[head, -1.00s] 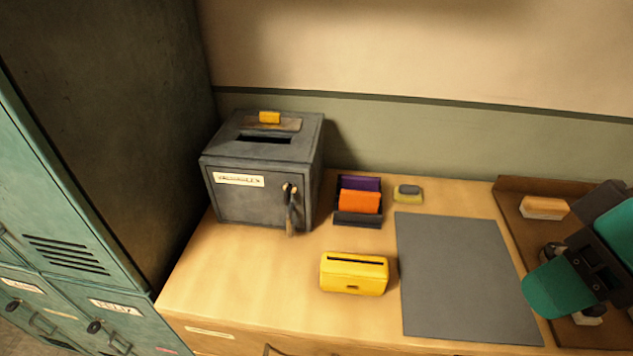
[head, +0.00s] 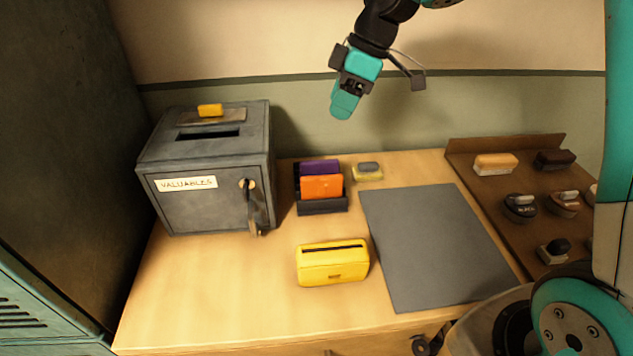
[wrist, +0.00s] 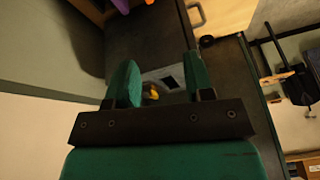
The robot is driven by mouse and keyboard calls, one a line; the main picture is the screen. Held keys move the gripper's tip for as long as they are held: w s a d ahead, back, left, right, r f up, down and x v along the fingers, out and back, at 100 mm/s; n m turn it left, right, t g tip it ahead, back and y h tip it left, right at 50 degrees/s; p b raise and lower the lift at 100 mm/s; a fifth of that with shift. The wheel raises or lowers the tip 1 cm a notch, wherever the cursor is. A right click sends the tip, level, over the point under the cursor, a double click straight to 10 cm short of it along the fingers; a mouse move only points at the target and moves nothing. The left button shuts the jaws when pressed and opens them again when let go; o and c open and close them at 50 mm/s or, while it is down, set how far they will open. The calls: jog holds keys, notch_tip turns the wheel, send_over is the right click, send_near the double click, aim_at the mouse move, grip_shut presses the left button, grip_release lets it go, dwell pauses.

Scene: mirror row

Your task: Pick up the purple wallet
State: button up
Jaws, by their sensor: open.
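The purple wallet (head: 318,168) stands upright in a dark rack (head: 322,206), behind an orange wallet (head: 322,187) that hides its lower part. A purple piece, likely the wallet, shows at the top edge of the wrist view (wrist: 121,5). My gripper (head: 345,108) is raised in front of the wall, above the rack and slightly to its right. In the wrist view, my gripper's two green fingers (wrist: 162,82) are apart with nothing held between them.
A grey valuables box (head: 210,212) stands left of the rack. A yellow slotted case (head: 332,265) sits in front. A small yellow-grey block (head: 368,171) lies right of the rack. A grey mat (head: 435,245) and a brown tray (head: 480,205) with brushes and tins lie further right.

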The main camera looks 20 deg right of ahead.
jog(key=n, duration=0.2)
send_near(323, 161)
jog(key=p+x, duration=0.2)
jog(key=x, duration=0.4)
jog(key=shift+w, duration=0.1)
jog(key=p+x, duration=0.3)
jog(key=x, duration=0.3)
jog(key=shift+a+f, duration=0.1)
jog(key=shift+f, duration=0.05)
grip_shut()
